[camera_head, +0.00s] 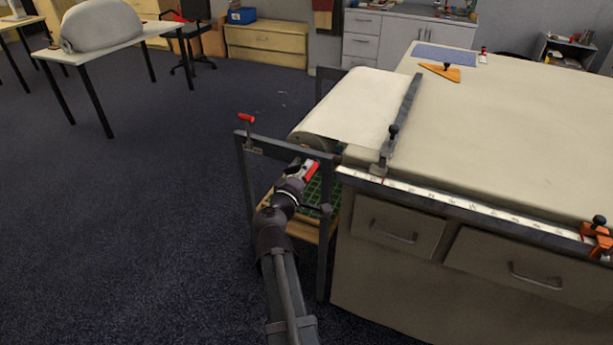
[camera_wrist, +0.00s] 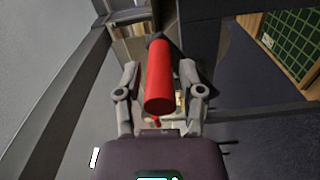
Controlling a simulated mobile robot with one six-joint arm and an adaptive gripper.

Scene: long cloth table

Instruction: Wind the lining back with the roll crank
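The white lining (camera_head: 358,102) runs from the roll at the table's left end onto the table top, up to a dark grey bar (camera_head: 402,115) lying across it. The roll sits in a dark metal frame (camera_head: 243,180). A red crank handle (camera_head: 313,171) is on the near side of the frame, and it fills the middle of the wrist view (camera_wrist: 160,80). My gripper (camera_head: 303,170) is at this handle. In the wrist view its fingers (camera_wrist: 160,72) stand on either side of the handle, open, with a gap showing on both sides. The crank's arm is mostly hidden.
A second red handle (camera_head: 246,118) stands on the frame's upper left corner. A green gridded board (camera_head: 312,190) rests low inside the frame. An orange clamp (camera_head: 598,235) sits at the table's near right edge. The floor (camera_head: 150,220) left of the frame is clear.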

